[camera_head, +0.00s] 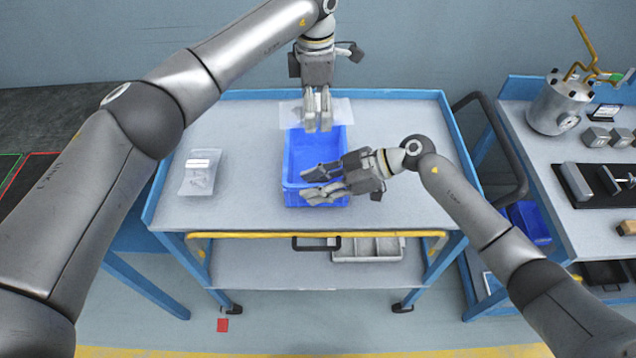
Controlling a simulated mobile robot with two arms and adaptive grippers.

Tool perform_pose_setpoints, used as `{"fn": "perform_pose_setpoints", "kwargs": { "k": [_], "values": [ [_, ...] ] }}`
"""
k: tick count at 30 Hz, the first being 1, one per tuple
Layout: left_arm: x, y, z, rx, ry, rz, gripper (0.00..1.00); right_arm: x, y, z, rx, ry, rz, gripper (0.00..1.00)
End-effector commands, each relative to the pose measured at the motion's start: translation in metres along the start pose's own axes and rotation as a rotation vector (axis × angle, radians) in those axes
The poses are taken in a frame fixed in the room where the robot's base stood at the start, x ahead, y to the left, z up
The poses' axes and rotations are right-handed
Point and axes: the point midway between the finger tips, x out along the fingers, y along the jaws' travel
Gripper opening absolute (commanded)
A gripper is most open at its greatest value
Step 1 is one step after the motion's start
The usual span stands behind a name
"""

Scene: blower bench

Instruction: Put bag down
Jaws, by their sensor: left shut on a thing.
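My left gripper (318,122) points down over the back of the blue bin (292,150), its fingers close together on a translucent bag (343,112). The bag shows on both sides of the fingers near the cart's back edge; its middle is hidden by them. Another clear bag (197,185) with a white top strip lies flat on the left of the cart top. My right gripper (322,184) is over the front of the bin, with its fingers apart and nothing seen between them.
The blue-framed cart (400,190) has bare grey surface left and right of the bin. A grey tray (367,249) sits on its lower shelf. At right, a workbench (540,155) holds a metal canister (560,105), small blocks and tools.

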Motion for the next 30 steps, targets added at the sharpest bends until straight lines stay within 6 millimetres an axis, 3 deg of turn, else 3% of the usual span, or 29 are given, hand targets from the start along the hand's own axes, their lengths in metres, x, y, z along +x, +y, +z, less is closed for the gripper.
{"fn": "perform_pose_setpoints", "kwargs": {
  "k": [1, 6, 17, 23, 30],
  "values": [
    [-0.001, 0.000, 0.000, 0.000, -0.001, 0.001, 0.35, 0.000, 0.000, 0.000, 0.000, 0.000, 0.000, 0.23],
    [-0.001, 0.000, 0.000, 0.000, -0.001, 0.001, 0.35, 0.000, 0.000, 0.000, 0.000, 0.000, 0.000, 0.01],
    [-0.002, 0.000, -0.001, -0.047, -0.001, 0.002, 0.35, -0.001, 0.000, 0.000, 0.000, 0.000, 0.001, 0.00],
    [-0.005, 0.001, -0.006, -0.276, -0.001, 0.002, 0.35, -0.001, 0.000, 0.000, 0.000, 0.000, 0.001, 0.00],
    [-0.011, 0.002, -0.013, -0.657, -0.001, 0.000, 0.35, -0.001, 0.000, 0.000, 0.000, 0.000, 0.001, 0.00]
  ]
}}
